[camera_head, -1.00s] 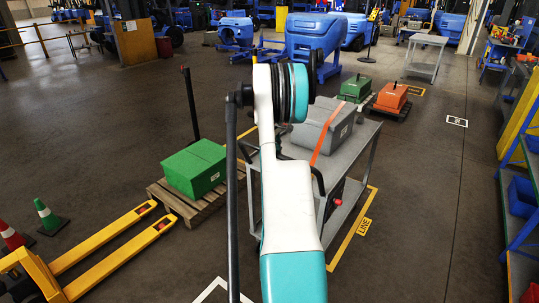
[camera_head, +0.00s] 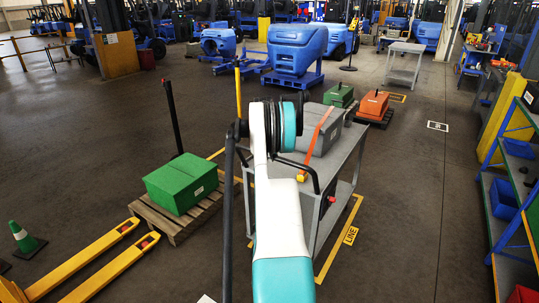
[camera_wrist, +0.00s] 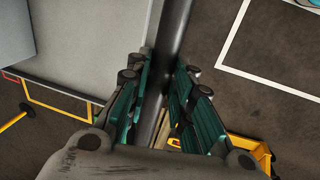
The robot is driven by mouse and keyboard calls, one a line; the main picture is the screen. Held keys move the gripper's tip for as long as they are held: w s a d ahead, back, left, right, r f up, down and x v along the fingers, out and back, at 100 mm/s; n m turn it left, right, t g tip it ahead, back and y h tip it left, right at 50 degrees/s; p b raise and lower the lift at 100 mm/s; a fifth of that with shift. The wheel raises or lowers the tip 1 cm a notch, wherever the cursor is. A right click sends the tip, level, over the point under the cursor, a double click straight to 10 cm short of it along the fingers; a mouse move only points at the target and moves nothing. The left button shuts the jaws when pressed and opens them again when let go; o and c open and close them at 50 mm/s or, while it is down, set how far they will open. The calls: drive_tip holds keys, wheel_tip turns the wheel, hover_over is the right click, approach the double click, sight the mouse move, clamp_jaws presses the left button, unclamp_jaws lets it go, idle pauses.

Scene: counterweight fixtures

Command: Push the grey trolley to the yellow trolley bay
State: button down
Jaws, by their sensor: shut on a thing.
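The grey trolley (camera_head: 342,165) stands ahead of me, its near part hidden by my arm. It carries a grey box (camera_head: 325,130) with an orange strap (camera_head: 318,138). A yellow floor outline with a LINE label (camera_head: 350,235) runs along the trolley's right side; more yellow line shows at its left. The trolley appears to stand within this outline, but its far end is hidden. In the wrist view, my gripper (camera_wrist: 160,78) is shut around the dark handle bar (camera_wrist: 174,35) beside the trolley top (camera_wrist: 85,35). The head view hides the fingers.
A pallet (camera_head: 172,222) with a green box (camera_head: 182,183) and a yellow pallet truck (camera_head: 100,262) stand at left. Green (camera_head: 338,95) and orange (camera_head: 374,103) boxes stand beyond the trolley. Blue shelving (camera_head: 503,155) lines the right; the floor between is clear.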

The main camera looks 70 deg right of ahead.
drive_tip(key=shift+w, duration=0.1)
drive_tip(key=c, duration=1.4)
unclamp_jaws()
drive_tip(key=r, duration=0.4)
drive_tip(key=a+r, duration=0.1)
drive_tip(key=r, duration=0.3)
drive_tip(key=a+r, duration=0.1)
drive_tip(key=r, duration=0.2)
drive_tip(key=shift+w+a+r, duration=0.15)
drive_tip(key=shift+w+r, duration=0.1)
drive_tip(key=shift+r, duration=0.15)
drive_tip(key=shift+w+a, duration=0.1)
